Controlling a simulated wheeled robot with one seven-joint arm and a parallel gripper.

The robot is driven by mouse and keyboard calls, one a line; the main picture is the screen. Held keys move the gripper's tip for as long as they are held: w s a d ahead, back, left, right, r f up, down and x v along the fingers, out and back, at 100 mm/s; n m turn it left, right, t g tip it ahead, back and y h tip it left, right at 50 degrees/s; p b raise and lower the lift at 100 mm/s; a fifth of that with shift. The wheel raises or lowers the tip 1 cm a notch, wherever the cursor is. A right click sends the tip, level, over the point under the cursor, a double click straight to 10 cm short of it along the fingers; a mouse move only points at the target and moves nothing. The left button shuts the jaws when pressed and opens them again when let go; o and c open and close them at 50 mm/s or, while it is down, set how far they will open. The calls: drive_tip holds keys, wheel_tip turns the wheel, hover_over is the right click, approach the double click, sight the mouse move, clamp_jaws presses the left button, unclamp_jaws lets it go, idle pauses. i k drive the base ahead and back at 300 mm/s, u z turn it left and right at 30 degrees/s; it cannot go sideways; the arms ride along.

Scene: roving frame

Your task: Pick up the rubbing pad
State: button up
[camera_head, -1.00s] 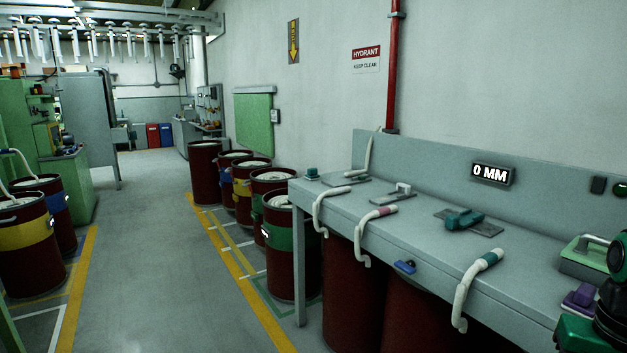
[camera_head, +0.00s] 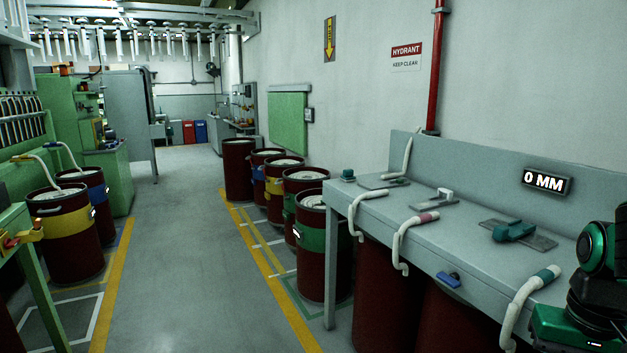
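I cannot tell for sure which item is the rubbing pad. A teal block (camera_head: 514,231) lies on a flat grey plate on the grey workbench (camera_head: 465,235) at the right. A smaller teal block (camera_head: 347,175) sits at the bench's far left corner. A small blue item (camera_head: 449,279) is at the bench's front edge. Green and black links of my arm show at the right edge, in front of the bench. My gripper's fingers are not in view.
Pale curved hoses (camera_head: 405,240) hang over the bench's front edge. Dark red drums (camera_head: 312,250) stand beside and under the bench. More drums (camera_head: 62,235) stand at the left. The aisle floor (camera_head: 185,240) between the yellow lines is clear.

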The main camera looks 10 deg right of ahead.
sight(347, 175)
drive_tip(key=u, duration=0.6)
drive_tip(key=i, duration=1.05)
drive_tip(key=u, duration=0.5)
drive_tip(key=i, duration=1.15)
drive_tip(key=z, duration=0.8)
drive_tip(key=i, duration=0.9)
drive_tip(key=z, duration=0.7)
